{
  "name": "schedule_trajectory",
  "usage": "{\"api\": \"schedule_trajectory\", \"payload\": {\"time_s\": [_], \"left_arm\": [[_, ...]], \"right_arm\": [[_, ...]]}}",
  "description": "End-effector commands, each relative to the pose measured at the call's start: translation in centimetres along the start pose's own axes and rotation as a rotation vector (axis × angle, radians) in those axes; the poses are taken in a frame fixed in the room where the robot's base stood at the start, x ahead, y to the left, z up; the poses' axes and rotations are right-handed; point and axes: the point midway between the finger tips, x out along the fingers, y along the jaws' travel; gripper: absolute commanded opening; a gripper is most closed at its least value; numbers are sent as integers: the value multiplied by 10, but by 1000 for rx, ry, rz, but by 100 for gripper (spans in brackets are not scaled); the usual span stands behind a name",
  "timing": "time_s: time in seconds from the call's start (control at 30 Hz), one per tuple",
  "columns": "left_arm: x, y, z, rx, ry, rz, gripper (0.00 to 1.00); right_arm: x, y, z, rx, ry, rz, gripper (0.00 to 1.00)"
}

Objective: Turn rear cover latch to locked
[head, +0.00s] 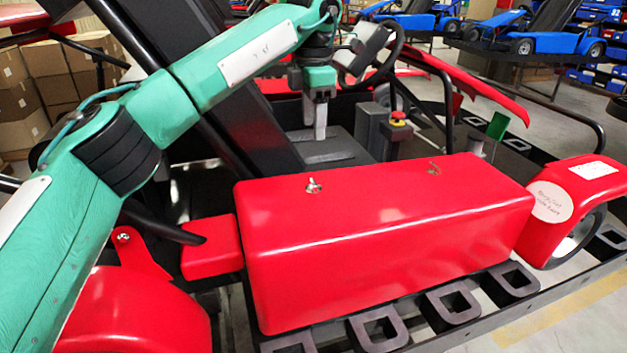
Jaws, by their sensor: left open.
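A long red box-shaped cover (390,245) lies along the near side of the kart. Two small latches stand on its top: a silver one (313,187) toward the left and a brass-coloured one (434,169) toward the right. I cannot tell from this view whether either is locked. My left gripper (315,122) hangs from the teal arm behind and above the silver latch, fingers pointing down. It is open, apart from both latches, with nothing visible between its fingers. My right gripper is not in view.
A red emergency button (398,116) and the steering wheel (385,55) stand beyond the cover. A black frame with square openings (455,303) runs along the near edge. Cardboard boxes (55,80) are stacked at the left. Blue karts (535,40) stand behind.

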Motion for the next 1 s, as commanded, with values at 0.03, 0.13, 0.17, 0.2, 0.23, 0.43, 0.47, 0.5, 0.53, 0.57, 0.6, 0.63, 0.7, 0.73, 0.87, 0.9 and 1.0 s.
{"api": "schedule_trajectory", "payload": {"time_s": [0.03, 0.13, 0.17, 0.2, 0.23, 0.43, 0.47, 0.5, 0.53, 0.57, 0.6, 0.63, 0.7, 0.73, 0.87, 0.9, 1.0], "left_arm": [[7, 0, -1, 0, 1, -3, 58], [25, 0, -1, 1, 2, -4, 58], [31, 0, -1, 1, 2, -5, 58], [40, 0, 0, 2, 1, -5, 58], [46, -1, -1, 2, 2, -5, 58], [88, -1, 0, 1, 1, -4, 58], [93, -1, 0, 1, 1, -5, 58], [100, -1, -1, 1, 1, -4, 58], [105, -1, -1, 1, 2, -4, 58], [109, -1, 0, 1, 1, -3, 58], [113, -1, 0, 1, 1, -3, 58], [117, -1, 0, 0, 1, -3, 58], [123, -1, 0, 0, 1, -3, 58], [125, -1, 0, 0, 1, -3, 58], [129, -1, 0, 0, 0, -1, 58], [129, -1, 0, 0, 0, -1, 58], [129, -1, 0, 0, 0, -1, 58]], "right_arm": [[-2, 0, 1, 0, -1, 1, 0], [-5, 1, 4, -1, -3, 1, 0], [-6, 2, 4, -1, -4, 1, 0], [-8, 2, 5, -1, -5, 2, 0], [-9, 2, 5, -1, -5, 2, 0], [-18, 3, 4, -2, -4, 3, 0], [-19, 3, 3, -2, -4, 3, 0], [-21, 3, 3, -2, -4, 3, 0], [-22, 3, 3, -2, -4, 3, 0], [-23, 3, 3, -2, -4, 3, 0], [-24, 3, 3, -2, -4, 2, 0], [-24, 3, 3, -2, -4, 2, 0], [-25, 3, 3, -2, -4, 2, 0], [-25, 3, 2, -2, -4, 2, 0], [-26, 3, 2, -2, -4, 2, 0], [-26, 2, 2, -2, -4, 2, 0], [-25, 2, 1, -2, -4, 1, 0]]}}
